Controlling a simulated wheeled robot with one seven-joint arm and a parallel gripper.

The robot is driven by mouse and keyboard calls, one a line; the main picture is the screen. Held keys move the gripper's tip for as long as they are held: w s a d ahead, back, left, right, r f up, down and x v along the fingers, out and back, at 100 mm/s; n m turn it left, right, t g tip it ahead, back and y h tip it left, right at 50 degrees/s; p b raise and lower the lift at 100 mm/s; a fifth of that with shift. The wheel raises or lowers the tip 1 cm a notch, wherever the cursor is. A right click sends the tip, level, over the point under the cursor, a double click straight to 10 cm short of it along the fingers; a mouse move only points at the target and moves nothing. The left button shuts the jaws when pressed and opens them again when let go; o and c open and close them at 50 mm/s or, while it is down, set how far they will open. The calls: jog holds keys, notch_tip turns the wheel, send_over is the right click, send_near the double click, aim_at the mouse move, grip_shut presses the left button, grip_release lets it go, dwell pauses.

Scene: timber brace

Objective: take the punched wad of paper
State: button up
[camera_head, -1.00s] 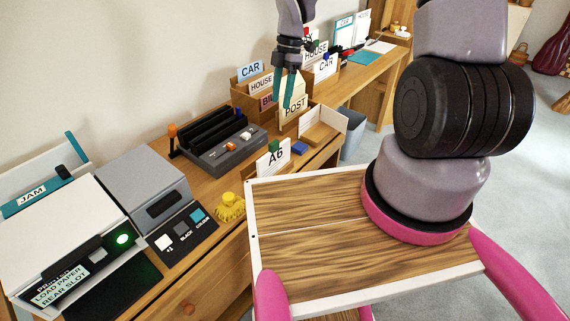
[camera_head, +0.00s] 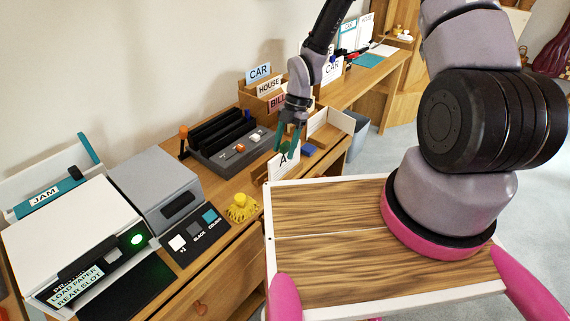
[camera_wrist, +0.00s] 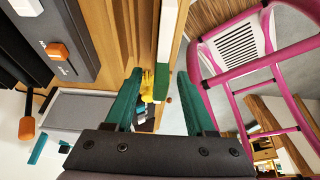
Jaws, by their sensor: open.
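I cannot make out a punched wad of paper for certain in either view. My gripper (camera_head: 287,154) has teal fingers, open and apart, in front of the white A6 card (camera_head: 276,166), which it partly covers. No object is clearly held. The gripper also shows in the wrist view (camera_wrist: 158,92), with a yellow thing (camera_wrist: 148,86) seen beyond and between the fingers. A white strip with a green block (camera_wrist: 163,68) lies between the fingers in the picture; its distance is unclear. The dark grey desk device (camera_head: 225,145) with black bars stands left of my gripper.
A grey box (camera_head: 155,185), a printer with a JAM sign (camera_head: 50,193) and a yellow object (camera_head: 241,208) stand along the desk at left. Labelled wooden sorters, including CAR (camera_head: 258,73), stand behind my gripper. My wood-topped tray (camera_head: 330,255) is in front.

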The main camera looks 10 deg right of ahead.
aim_at(285, 162)
jog(key=shift+x, duration=1.4)
grip_shut()
